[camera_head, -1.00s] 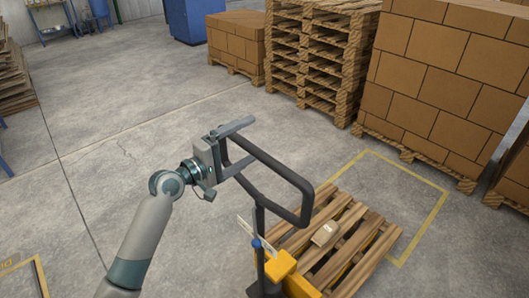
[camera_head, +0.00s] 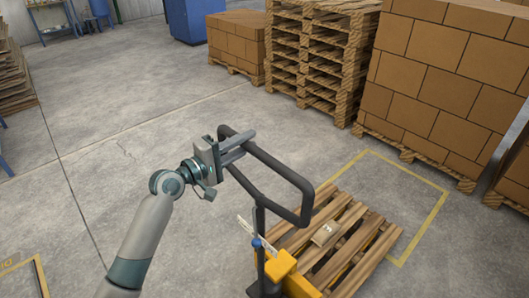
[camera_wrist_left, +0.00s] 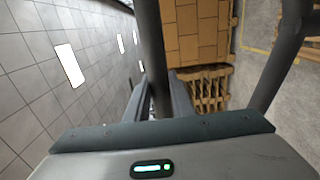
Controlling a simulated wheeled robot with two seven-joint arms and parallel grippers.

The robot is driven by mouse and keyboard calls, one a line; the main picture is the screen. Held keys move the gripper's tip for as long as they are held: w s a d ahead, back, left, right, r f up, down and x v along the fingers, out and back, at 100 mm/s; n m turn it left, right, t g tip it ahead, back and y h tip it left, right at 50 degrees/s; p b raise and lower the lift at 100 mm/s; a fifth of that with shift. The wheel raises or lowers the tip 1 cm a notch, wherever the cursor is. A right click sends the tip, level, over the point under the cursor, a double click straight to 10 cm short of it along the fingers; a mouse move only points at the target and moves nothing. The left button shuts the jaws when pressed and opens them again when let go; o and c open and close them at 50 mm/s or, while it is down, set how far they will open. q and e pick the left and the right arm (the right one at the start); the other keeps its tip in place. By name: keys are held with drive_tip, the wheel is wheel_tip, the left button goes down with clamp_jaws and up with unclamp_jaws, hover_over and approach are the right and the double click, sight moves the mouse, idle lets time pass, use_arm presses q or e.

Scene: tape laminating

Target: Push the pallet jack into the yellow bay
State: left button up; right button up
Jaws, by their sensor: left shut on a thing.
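The pallet jack (camera_head: 277,265) is yellow with a black looped handle (camera_head: 282,172). My left gripper (camera_head: 238,147) is shut on the left side of the handle loop. In the left wrist view, the dark handle bar (camera_wrist_left: 152,60) runs between the two fingers (camera_wrist_left: 155,100). My right gripper is out of view.
Stacked empty pallets (camera_head: 318,50) and large carton stacks (camera_head: 450,80) stand behind the bay. A smaller carton stack (camera_head: 237,42) and a blue cabinet (camera_head: 187,18) are farther back.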

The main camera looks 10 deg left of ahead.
use_arm(q)
drive_tip(key=x, duration=0.9)
idle(0.5)
drive_tip(key=shift+w+d, duration=0.1)
drive_tip(key=b+x, duration=0.3)
drive_tip(key=x, duration=0.6)
idle(0.6)
drive_tip(key=shift+d, duration=0.1)
